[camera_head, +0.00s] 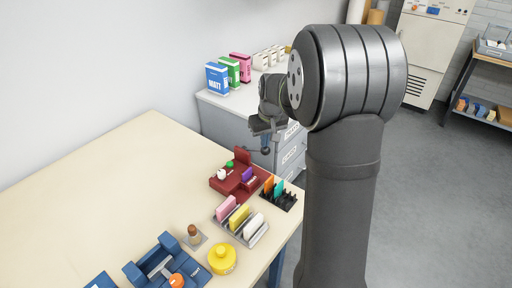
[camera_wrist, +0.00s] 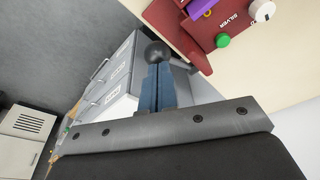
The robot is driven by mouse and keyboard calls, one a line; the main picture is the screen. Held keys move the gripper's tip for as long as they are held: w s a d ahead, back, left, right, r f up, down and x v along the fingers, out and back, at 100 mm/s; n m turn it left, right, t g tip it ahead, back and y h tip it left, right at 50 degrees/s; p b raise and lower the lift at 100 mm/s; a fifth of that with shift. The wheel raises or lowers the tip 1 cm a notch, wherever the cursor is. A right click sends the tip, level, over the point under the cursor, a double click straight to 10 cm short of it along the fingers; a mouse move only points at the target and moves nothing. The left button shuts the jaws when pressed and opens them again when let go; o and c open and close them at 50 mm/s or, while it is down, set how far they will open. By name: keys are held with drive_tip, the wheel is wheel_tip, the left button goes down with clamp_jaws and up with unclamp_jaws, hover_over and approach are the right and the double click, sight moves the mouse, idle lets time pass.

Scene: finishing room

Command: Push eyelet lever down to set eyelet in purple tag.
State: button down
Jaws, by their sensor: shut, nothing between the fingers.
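The dark red eyelet press (camera_head: 242,158) stands near the table's far right corner, with a green button (camera_head: 230,163) and a white knob (camera_head: 221,175). The purple tag (camera_head: 247,174) is in the press, and its edge shows in the wrist view (camera_wrist: 199,9). The lever's black ball (camera_head: 265,151) sticks out to the right of the press, past the table edge. My gripper (camera_head: 265,139) is shut and empty just above the ball. In the wrist view the ball (camera_wrist: 157,53) is right at my blue fingertips (camera_wrist: 157,78). I cannot tell whether they touch.
A black rack (camera_head: 286,201) with orange and teal tags and a grey rack (camera_head: 247,236) with pink, yellow and white ones stand nearby. A yellow pot (camera_head: 222,259) and blue tool (camera_head: 165,262) are at the front. Grey drawers (camera_head: 291,151) stand behind. The table's left is clear.

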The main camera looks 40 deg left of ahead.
sight(267, 149)
drive_tip(key=shift+d+f, duration=0.15)
drive_tip(key=shift+f, duration=0.8)
drive_tip(key=shift+d+f, duration=0.15)
drive_tip(key=shift+f, duration=0.75)
drive_tip(key=shift+d+x, duration=0.2)
drive_tip(key=shift+x, duration=1.05)
drive_tip(key=shift+s+f, duration=0.15)
drive_tip(key=shift+s, duration=0.1)
drive_tip(key=shift+w+a+r, duration=0.1)
drive_tip(key=shift+a+r, duration=0.05)
drive_tip(key=shift+r, duration=2.1)
drive_tip(key=shift+a+r, duration=0.2)
drive_tip(key=shift+r, duration=2.3)
